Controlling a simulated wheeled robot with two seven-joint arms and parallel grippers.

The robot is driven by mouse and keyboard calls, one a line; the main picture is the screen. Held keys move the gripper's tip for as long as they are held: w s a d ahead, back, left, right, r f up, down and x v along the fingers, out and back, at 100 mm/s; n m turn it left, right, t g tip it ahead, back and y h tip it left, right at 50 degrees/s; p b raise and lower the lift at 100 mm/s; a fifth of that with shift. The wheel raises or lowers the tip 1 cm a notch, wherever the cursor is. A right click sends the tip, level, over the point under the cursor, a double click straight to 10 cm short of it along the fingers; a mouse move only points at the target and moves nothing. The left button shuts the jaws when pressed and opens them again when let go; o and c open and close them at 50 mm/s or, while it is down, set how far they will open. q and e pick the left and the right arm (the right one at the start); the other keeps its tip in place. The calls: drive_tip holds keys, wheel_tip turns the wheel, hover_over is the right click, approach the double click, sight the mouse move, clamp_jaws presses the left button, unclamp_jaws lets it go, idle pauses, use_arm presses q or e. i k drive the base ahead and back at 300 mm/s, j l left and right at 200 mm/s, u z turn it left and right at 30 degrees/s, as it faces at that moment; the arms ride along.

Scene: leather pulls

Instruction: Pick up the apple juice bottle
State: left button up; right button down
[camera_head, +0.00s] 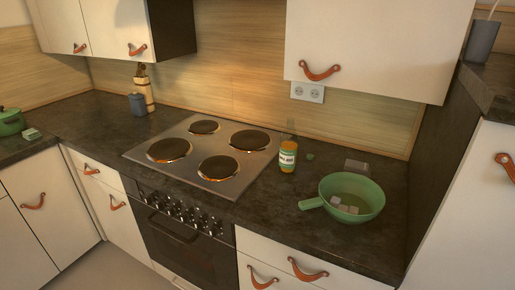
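A small bottle with amber contents and a green and white label, which looks like the apple juice bottle (288,156), stands upright on the dark countertop. It is just right of the stove's steel hob and left of a green pan. Nothing touches it, and its front is in clear view. Neither of my grippers shows in the head view.
The green pan (352,197) holds several pale cubes, its handle pointing left. A small green item (310,156) and a greyish block (356,166) lie behind it. The hob (206,152) is bare. A wall cabinet (375,45) overhangs the counter.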

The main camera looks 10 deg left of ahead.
sight(289, 139)
drive_tip(key=i+j+z, duration=0.15)
drive_tip(key=i+z, duration=0.15)
drive_tip(key=i+j+z, duration=0.3)
drive_tip(key=i, duration=0.2)
